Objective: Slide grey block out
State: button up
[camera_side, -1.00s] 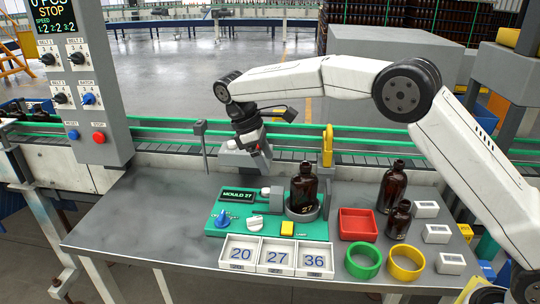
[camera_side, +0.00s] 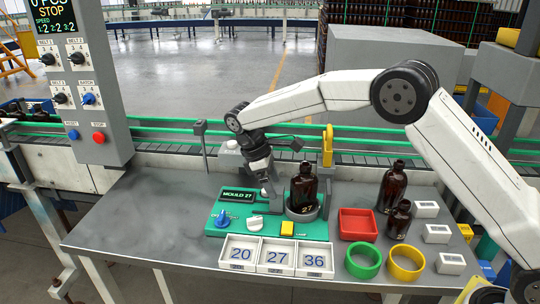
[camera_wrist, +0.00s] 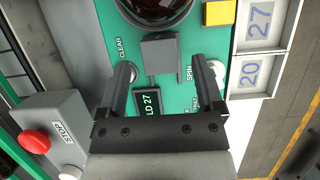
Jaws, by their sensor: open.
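The grey block (camera_side: 277,201) sits on the green MOULD 27 fixture (camera_side: 222,228), just left of a dark amber bottle (camera_side: 303,186) standing in a round holder. In the wrist view the grey block (camera_wrist: 158,58) lies between the tips of my gripper (camera_wrist: 162,66), with space on both sides. My gripper (camera_side: 267,192) is low over the fixture, open, its fingers pointing down. In the side view it partly hides the block. The bottle (camera_wrist: 158,8) shows only in part at the wrist view's top edge.
Number cards (camera_side: 277,256) stand along the fixture's front. A red tray (camera_side: 357,224), green ring (camera_side: 363,261), yellow ring (camera_side: 406,262) and two more bottles (camera_side: 392,187) are to the right. A STOP box (camera_wrist: 48,140) is behind. The table's left (camera_side: 140,220) is clear.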

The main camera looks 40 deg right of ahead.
aim_at(276, 190)
jog(key=shift+x, duration=1.65)
jog(key=shift+c, duration=0.2)
grip_shut()
